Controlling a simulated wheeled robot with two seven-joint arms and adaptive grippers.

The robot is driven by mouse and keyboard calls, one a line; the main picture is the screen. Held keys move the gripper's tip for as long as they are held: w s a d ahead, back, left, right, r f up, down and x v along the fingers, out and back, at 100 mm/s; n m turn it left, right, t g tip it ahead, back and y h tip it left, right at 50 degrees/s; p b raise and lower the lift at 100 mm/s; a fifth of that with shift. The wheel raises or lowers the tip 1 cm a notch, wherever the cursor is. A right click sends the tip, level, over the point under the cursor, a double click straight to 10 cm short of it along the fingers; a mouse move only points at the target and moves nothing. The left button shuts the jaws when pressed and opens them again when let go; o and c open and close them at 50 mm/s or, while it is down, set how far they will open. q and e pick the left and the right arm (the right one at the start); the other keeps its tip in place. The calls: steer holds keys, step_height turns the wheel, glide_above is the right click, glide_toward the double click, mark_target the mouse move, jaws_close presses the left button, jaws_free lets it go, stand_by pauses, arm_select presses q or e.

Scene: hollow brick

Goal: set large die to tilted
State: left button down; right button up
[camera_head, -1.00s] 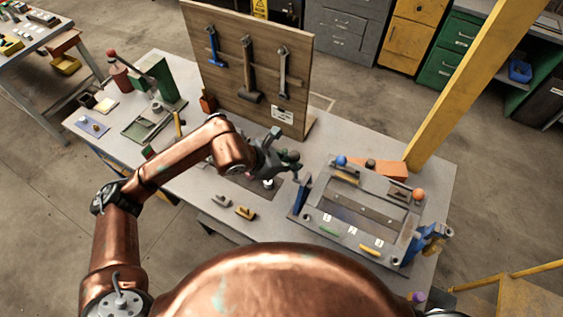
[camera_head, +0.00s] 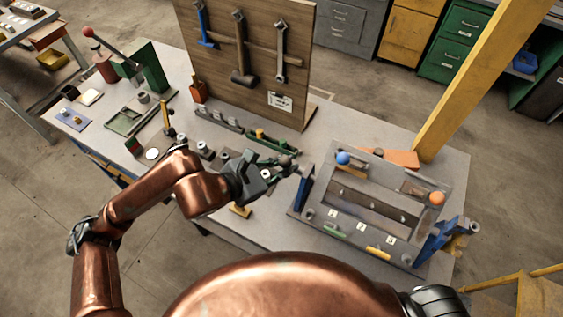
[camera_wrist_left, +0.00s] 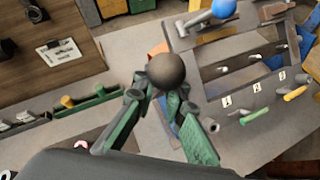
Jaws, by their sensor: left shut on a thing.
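My left gripper (camera_head: 277,170) is over the bench, just left of the grey fixture (camera_head: 323,222). Its fingers are closed around a dark brown ball (camera_head: 285,160). In the left wrist view the ball (camera_wrist_left: 166,70) sits at the green and grey fingertips (camera_wrist_left: 158,92). Whatever lies below the ball is hidden by the fingers. I cannot tell which object is the large die. The fixture has slots, number labels, a blue ball knob (camera_head: 343,158) and an orange ball knob (camera_head: 436,198). My right gripper is not in view.
A wooden tool board (camera_head: 215,75) stands behind the gripper. Green holders (camera_head: 268,142) with small parts lie at its foot. A yellow part (camera_head: 241,210) lies below the gripper. A blue upright (camera_head: 303,190) stands close right of it. A yellow post (camera_head: 480,85) rises behind the fixture.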

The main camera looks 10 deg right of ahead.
arm_select(q)
steer(key=shift+s, duration=0.25)
steer(key=c, duration=2.1)
jaws_free()
steer(key=shift+s+r, duration=0.1)
steer(key=shift+s, duration=0.05)
steer(key=shift+o, duration=0.7)
steer(key=v, duration=1.2)
